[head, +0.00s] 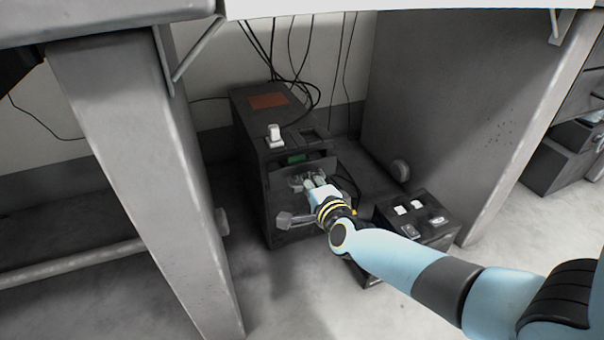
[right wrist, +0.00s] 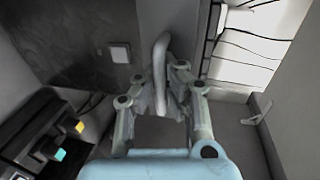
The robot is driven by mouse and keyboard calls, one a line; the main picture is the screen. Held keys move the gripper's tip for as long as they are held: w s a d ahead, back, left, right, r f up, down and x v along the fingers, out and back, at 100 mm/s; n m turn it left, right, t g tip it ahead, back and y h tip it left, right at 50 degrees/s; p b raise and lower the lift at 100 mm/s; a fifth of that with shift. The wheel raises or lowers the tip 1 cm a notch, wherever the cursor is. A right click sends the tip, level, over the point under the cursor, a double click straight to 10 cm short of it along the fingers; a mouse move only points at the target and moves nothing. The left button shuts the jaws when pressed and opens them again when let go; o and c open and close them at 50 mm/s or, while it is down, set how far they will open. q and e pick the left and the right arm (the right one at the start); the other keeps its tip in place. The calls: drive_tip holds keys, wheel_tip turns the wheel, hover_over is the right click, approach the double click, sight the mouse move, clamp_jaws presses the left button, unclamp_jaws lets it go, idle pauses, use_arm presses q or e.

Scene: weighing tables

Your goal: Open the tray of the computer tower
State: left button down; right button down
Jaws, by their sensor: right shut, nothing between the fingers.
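The dark computer tower (head: 250,150) stands on the floor under the table, with a reddish label on its top. A small green display (head: 296,158) shows on its front. My right gripper (head: 308,181) is right at the tower's front, shut and empty. It hides part of that front, so I cannot tell how far the tray is out. A grey knob-like part (head: 296,219) sticks out low on the front. My left gripper is not in view.
A low dark box with light buttons (head: 438,220) stands right of the tower, close to my right forearm. A white object (head: 275,137) stands on the tower. A table leg (head: 150,170) is left, a grey side panel (head: 450,110) right. Cables hang behind.

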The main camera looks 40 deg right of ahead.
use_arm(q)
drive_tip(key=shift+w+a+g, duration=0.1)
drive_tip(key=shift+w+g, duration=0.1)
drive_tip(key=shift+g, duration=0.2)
use_arm(e)
drive_tip(key=f+v, duration=0.2)
drive_tip(key=v, duration=0.9)
drive_tip(key=shift+s+f, duration=0.15)
drive_tip(key=shift+s, duration=0.3)
drive_tip(key=c, duration=2.1)
unclamp_jaws()
drive_tip(key=shift+a, duration=0.1)
drive_tip(key=o, duration=0.4)
drive_tip(key=shift+o, duration=0.2)
drive_tip(key=v, duration=1.2)
